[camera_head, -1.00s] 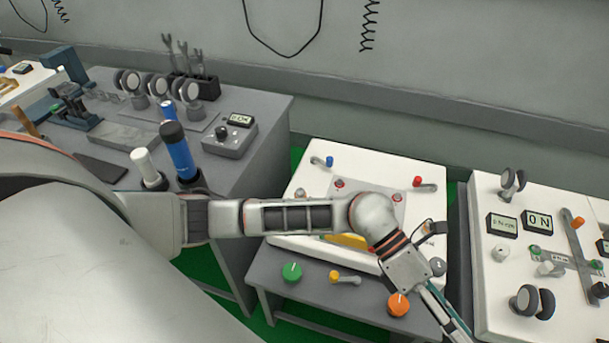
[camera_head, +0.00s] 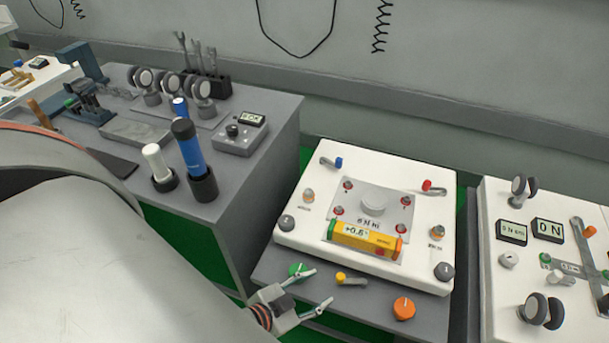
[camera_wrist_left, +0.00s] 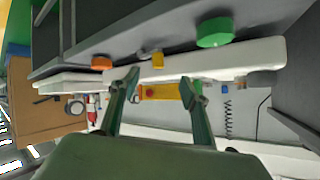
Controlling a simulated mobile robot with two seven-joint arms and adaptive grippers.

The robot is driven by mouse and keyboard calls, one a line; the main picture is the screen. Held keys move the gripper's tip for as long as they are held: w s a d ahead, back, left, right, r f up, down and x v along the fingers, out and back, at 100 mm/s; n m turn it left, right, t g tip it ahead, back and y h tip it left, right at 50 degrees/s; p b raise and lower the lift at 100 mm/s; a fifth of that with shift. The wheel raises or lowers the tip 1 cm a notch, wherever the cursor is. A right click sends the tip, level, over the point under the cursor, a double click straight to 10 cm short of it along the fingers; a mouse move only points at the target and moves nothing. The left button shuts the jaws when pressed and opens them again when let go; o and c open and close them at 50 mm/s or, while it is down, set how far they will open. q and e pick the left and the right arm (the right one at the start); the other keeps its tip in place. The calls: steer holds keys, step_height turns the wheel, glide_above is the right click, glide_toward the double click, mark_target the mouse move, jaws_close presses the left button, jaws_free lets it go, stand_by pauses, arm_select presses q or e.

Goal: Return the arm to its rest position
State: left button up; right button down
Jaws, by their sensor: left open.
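My left gripper (camera_head: 306,298) is low in the head view, in front of the grey lower shelf of the middle cart. Its two fingers are spread and nothing is between them. My right gripper is in neither view.
The white panel (camera_head: 297,232) carries a yellow level (camera_head: 365,239). The shelf in front has a green knob (camera_head: 297,270), a yellow-ended lever (camera_head: 342,279) and an orange knob (camera_head: 404,308). Grey table (camera_head: 262,165) stands left; another white panel (camera_head: 490,290) stands right.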

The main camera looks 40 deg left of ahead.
arm_select(q)
steer(key=s+a+f+n+g, duration=0.1)
steer(key=s+a+f, duration=0.1)
steer(key=s+f, duration=0.1)
steer(key=r+p, duration=0.1)
steer(key=p, duration=0.1)
steer(key=d+r+p, duration=0.1)
steer(key=r+p, duration=0.3)
steer(key=shift+s+d, duration=0.25)
steer(key=shift+s, duration=0.05)
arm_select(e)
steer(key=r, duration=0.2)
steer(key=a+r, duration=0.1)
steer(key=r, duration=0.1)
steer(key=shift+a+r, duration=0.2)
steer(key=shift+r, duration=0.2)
arm_select(q)
steer(key=shift+r, duration=0.1)
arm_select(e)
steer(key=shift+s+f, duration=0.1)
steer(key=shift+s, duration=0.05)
